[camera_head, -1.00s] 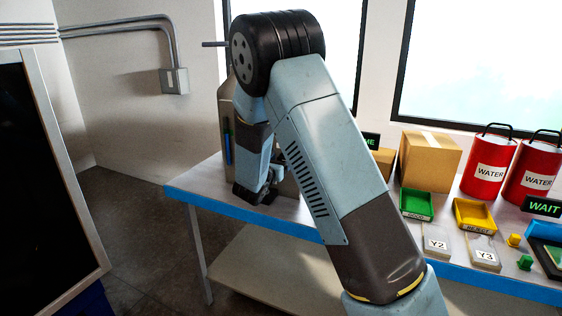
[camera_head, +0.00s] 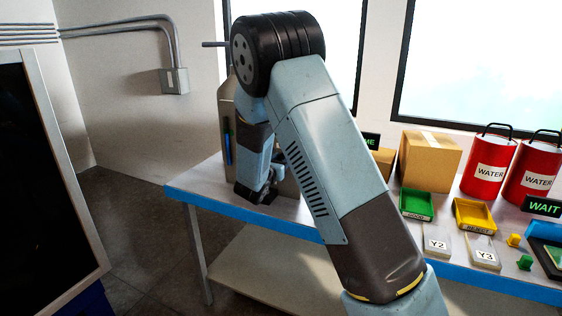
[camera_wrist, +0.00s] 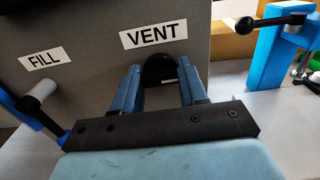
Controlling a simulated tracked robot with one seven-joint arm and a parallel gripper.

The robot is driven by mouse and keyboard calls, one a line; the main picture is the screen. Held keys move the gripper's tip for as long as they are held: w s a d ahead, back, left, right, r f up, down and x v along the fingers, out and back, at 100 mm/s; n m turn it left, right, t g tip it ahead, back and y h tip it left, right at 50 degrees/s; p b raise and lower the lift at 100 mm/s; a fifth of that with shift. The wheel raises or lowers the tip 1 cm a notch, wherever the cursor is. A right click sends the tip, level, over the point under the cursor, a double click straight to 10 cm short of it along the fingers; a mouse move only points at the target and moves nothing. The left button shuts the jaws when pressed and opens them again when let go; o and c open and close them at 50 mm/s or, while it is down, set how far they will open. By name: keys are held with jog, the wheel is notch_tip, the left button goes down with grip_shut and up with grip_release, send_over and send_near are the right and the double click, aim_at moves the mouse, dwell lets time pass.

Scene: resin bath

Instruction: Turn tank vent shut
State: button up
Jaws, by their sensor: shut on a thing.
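The grey tank (camera_wrist: 85,80) fills the back of the wrist view, with a white VENT label (camera_wrist: 153,36) on its front face. A black vent knob (camera_wrist: 159,69) sits below the label. My gripper (camera_wrist: 160,78) is shut on the knob, with one blue finger on each side of it. The fingers hide the knob's sides, and I cannot tell how far the vent is turned. In the head view the tank (camera_head: 228,115) stands at the table's left end, mostly behind my arm.
A FILL label (camera_wrist: 43,58) and a black-handled fill lever (camera_wrist: 42,92) are left of the vent. A blue post (camera_wrist: 268,60) with a black lever stands at right. Red water cans (camera_head: 489,168), a carton (camera_head: 430,160), and green (camera_head: 416,205) and yellow (camera_head: 474,215) trays occupy the table's right side.

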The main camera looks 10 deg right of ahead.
jog(key=shift+a+n, duration=0.1)
jog(key=shift+n, duration=0.3)
jog(key=n, duration=0.3)
jog(key=shift+w+a+n, duration=0.1)
jog(key=shift+n, duration=0.2)
jog(key=n, duration=0.4)
jog(key=shift+n, duration=0.3)
jog(key=n, duration=0.4)
jog(key=shift+a+f+n, duration=0.1)
jog(key=shift+a+n, duration=0.05)
jog(key=shift+n, duration=0.15)
jog(key=shift+f+n, duration=0.1)
jog(key=shift+n, duration=2.1)
jog(key=o, duration=0.8)
jog(key=shift+w+a+f, duration=0.1)
jog(key=shift+c, duration=0.2)
jog(key=o, duration=0.3)
jog(key=shift+d, duration=0.2)
